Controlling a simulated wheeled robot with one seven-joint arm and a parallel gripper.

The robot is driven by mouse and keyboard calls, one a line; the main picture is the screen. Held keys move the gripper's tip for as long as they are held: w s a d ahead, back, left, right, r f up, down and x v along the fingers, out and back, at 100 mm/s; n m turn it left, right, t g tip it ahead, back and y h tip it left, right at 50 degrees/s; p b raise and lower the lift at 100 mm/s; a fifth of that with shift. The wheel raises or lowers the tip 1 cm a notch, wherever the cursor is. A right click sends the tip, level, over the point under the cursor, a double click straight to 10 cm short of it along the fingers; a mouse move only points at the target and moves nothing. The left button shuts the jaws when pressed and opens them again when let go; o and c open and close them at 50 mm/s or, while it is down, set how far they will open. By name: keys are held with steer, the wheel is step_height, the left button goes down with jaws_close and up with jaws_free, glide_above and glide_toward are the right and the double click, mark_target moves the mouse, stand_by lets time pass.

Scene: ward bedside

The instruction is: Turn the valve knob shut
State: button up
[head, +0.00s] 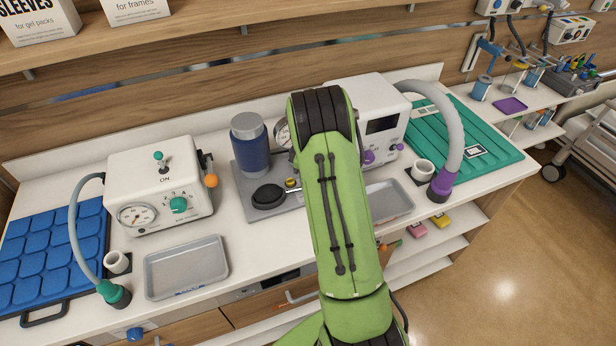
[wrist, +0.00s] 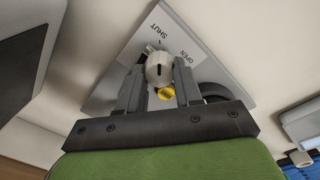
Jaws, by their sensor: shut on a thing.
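The valve knob (wrist: 158,62) is a pale round knob with a dark slot, on a grey plate (wrist: 125,52) in the wrist view. The plate is printed SHUT (wrist: 160,34) and OPEN (wrist: 186,56). A small tip on the knob's upper left lies nearer SHUT than OPEN; its exact heading is unclear. My gripper (wrist: 160,76) is shut on the knob, one grey finger on each side. A yellow tag (wrist: 166,93) sits just below the knob, between the fingers. In the head view my green arm hides the gripper and knob.
In the head view, a blue canister (head: 251,148) and a black round pad (head: 268,196) stand left of my arm. A white gauge machine (head: 150,180) is further left, with an empty grey tray (head: 187,266) before it. Another machine (head: 375,92) with a hose (head: 452,120) is right.

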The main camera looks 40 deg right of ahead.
steer(key=shift+n, duration=0.5)
steer(key=o, duration=1)
steer(key=shift+o, duration=0.2)
step_height(320, 180, up, 16)
steer(key=p, duration=0.1)
steer(key=shift+s+a, duration=0.2)
steer(key=shift+a, duration=0.05)
steer(key=shift+f, duration=0.1)
